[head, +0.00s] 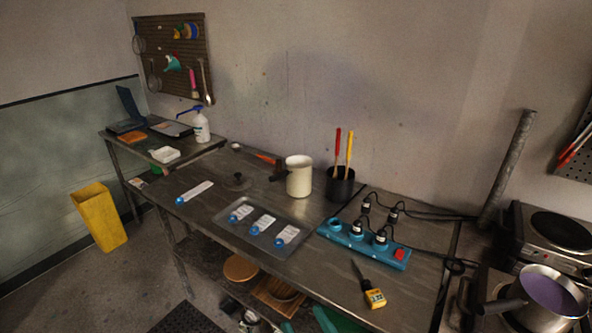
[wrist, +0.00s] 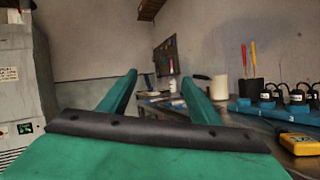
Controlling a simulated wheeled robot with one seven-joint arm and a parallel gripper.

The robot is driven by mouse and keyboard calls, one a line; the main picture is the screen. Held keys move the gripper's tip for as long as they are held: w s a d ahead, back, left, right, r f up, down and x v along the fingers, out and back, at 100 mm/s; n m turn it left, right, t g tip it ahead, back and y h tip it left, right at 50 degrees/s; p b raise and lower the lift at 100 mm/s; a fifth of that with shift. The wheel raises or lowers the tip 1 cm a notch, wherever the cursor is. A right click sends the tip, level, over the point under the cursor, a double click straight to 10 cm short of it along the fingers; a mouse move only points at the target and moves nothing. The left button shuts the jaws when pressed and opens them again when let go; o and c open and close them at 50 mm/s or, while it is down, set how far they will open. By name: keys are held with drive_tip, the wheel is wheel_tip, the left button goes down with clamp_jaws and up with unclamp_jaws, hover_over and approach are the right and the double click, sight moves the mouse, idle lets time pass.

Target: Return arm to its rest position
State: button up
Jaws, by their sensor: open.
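My gripper (wrist: 163,88) shows in the wrist view with its two green fingers spread wide apart. It is open and nothing is between the fingers. It faces level across the room, with the bench and the wall beyond it.
On the bench are a metal tray (head: 237,240) with labelled strips, a cream pot (head: 299,178), a black holder (head: 341,187), a blue power strip (head: 362,246) and a yellow meter (head: 375,298). A saucepan (head: 545,297) stands right. Open floor (head: 85,285) lies at left.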

drive_tip(key=s+a+m+t+h, duration=0.4)
drive_tip(key=s+m+h, duration=0.4)
drive_tip(key=m, duration=1.1)
drive_tip(key=s+d+f+m+g+h, duration=0.1)
drive_tip(key=s+f+m+g+h, duration=0.2)
drive_tip(key=s+f+m+g, duration=0.5)
drive_tip(key=s+f+m, duration=0.8)
drive_tip(key=s+m, duration=0.1)
drive_tip(key=m, duration=0.2)
drive_tip(key=shift+s+d+f+m+g, duration=0.15)
drive_tip(key=shift+s+d+m+g, duration=0.15)
drive_tip(key=shift+m, duration=0.1)
drive_tip(key=shift+w, duration=0.1)
drive_tip(key=shift+c, duration=0.3)
drive_tip(key=c, duration=0.5)
drive_tip(key=shift+c, duration=0.5)
